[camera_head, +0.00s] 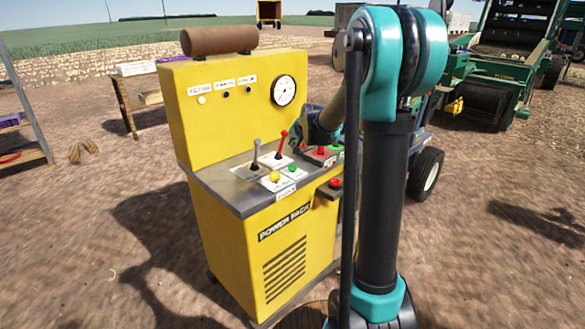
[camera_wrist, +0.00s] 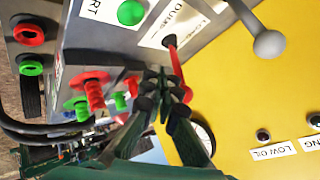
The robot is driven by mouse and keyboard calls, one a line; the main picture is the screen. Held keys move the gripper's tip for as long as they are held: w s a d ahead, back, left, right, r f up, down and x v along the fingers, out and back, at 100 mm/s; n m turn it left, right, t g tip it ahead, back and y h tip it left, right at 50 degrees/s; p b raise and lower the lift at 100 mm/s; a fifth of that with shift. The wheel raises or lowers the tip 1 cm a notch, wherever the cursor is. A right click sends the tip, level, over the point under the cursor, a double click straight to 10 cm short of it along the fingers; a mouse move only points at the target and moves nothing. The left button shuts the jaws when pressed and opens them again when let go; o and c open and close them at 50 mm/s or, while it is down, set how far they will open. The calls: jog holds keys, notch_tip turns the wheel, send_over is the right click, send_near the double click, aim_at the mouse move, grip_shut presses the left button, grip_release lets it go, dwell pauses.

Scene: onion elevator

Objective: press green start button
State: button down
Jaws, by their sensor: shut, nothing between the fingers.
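The green start button (camera_head: 292,168) sits on a white label on the grey top of the yellow power pack (camera_head: 225,115), just right of a yellow button (camera_head: 275,177). In the wrist view the green button (camera_wrist: 131,12) is at the top edge, beside a label whose visible letters read "RT". My gripper (camera_wrist: 165,80) is shut and empty, with its fingertips apart from the green button and close in the picture to the red lever. In the head view my gripper is above the right part of the panel, and its fingertips are hard to make out.
A red lever (camera_head: 282,140) and a grey lever (camera_head: 256,155) stand up behind the buttons. Red controls (camera_head: 320,151) lie to the right, and a red button (camera_head: 335,184) sits on a side bracket. The wrist view shows red knobs (camera_wrist: 92,90) and a grey lever ball (camera_wrist: 270,43).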

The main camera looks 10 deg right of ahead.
aim_at(293, 167)
jog(key=shift+f, duration=3.2)
jog(key=shift+f, duration=0.15)
jog(key=shift+f, duration=0.25)
jog(key=shift+f, duration=0.6)
jog(key=shift+r, duration=1)
jog(key=shift+r, duration=0.1)
jog(key=shift+r, duration=2.45)
